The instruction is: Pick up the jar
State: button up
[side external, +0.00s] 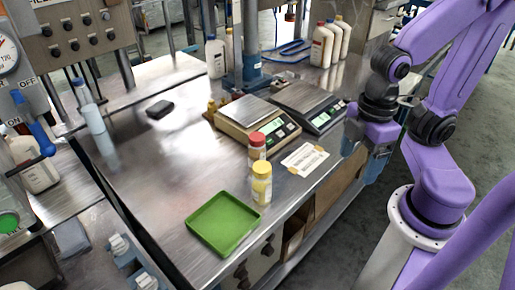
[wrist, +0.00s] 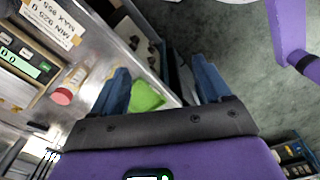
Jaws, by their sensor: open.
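Two jars stand upright on the steel table: a red-capped jar (side external: 257,148) and, just in front of it, a yellow-capped jar (side external: 262,184). In the wrist view a red-capped jar (wrist: 68,91) shows left of the fingers; I cannot make out the yellow-capped one there. My gripper (side external: 377,165) is beyond the table's right edge, to the right of both jars and apart from them. Its blue fingers (wrist: 162,82) are spread with nothing held between them. A green tray (side external: 224,222) lies at the table's front, partly hidden by a finger in the wrist view.
Two scales (side external: 257,125) (side external: 309,104) stand behind the jars. A printed card (side external: 304,159) lies right of them. White bottles (side external: 322,45) stand at the back. A small black object (side external: 160,109) lies on the left; the table's middle left is otherwise clear.

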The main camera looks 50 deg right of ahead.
jog(key=shift+o, duration=1.3)
jog(key=n, duration=0.5)
send_over(257, 149)
jog(key=w+d, duration=0.2)
notch_tip(257, 149, down, 2)
notch_tip(257, 149, down, 17)
jog(key=shift+s+a+f, duration=0.15)
jog(key=shift+f, duration=0.05)
